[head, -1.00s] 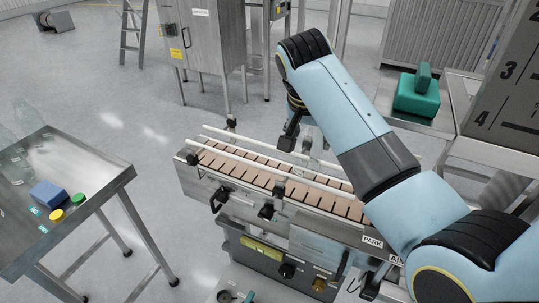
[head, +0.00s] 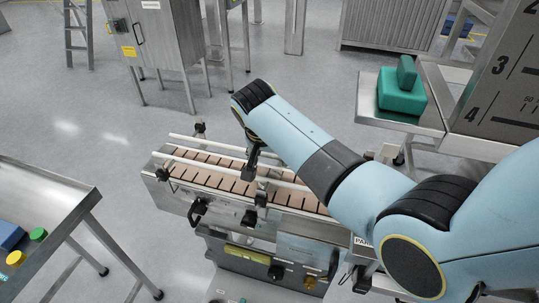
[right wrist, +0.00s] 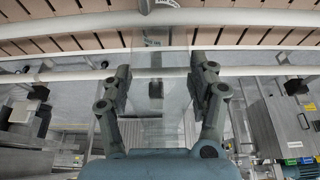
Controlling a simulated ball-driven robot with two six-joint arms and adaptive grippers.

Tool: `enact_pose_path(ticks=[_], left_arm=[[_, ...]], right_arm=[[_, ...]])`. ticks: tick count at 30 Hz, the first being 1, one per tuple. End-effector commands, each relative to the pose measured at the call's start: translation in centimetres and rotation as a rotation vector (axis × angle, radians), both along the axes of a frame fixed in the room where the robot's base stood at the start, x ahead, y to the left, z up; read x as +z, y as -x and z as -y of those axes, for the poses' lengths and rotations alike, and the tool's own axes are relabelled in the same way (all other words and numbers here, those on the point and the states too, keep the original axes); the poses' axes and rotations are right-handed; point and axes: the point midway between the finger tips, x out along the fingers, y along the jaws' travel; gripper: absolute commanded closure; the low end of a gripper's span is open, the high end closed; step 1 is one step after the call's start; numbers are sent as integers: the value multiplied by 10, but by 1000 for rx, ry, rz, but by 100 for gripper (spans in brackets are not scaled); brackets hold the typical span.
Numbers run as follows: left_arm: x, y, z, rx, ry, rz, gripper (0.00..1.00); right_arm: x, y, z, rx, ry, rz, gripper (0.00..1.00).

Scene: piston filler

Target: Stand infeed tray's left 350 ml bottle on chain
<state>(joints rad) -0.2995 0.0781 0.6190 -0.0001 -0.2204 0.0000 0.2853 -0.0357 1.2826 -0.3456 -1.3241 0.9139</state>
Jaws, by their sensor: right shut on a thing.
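The brown slatted chain (head: 225,178) runs along the conveyor between white guide rails. It also shows along the top of the right wrist view (right wrist: 60,42). My right gripper (head: 256,150) is over the chain, partly hidden by its own arm in the head view. In the right wrist view, my right gripper (right wrist: 162,80) is shut on a clear bottle (right wrist: 165,58) that sits between its two fingers. The bottle overlaps the rail and chain there; I cannot tell whether its base touches the chain. My left gripper is not in view.
A steel table (head: 50,190) stands at left with a blue block (head: 10,236) and green (head: 38,234) and yellow (head: 16,258) discs. White guide rails (head: 210,145) and black clamps border the chain. A green block (head: 401,92) sits on a shelf at right.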

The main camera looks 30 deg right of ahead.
Motion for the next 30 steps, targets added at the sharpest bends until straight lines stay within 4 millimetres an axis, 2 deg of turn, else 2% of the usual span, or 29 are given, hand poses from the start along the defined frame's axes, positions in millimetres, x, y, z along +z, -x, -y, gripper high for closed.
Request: enact_pose_path(ticks=[3, 9, 10, 15, 24, 27, 30], left_arm=[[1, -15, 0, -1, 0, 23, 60], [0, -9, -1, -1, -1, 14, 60], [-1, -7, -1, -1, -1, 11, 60], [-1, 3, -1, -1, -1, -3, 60], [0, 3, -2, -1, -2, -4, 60], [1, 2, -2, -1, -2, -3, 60], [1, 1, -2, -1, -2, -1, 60]], right_arm=[[0, -1, 0, -1, 1, 2, 72], [-2, -1, 0, 0, 0, 1, 72], [-3, 0, 0, 0, 0, 1, 39], [-2, 0, 0, 0, 0, 1, 17], [0, 0, 0, 0, 0, 1, 15], [7, 1, -3, 1, -1, 3, 15], [22, 5, -8, 2, -2, 4, 15]])
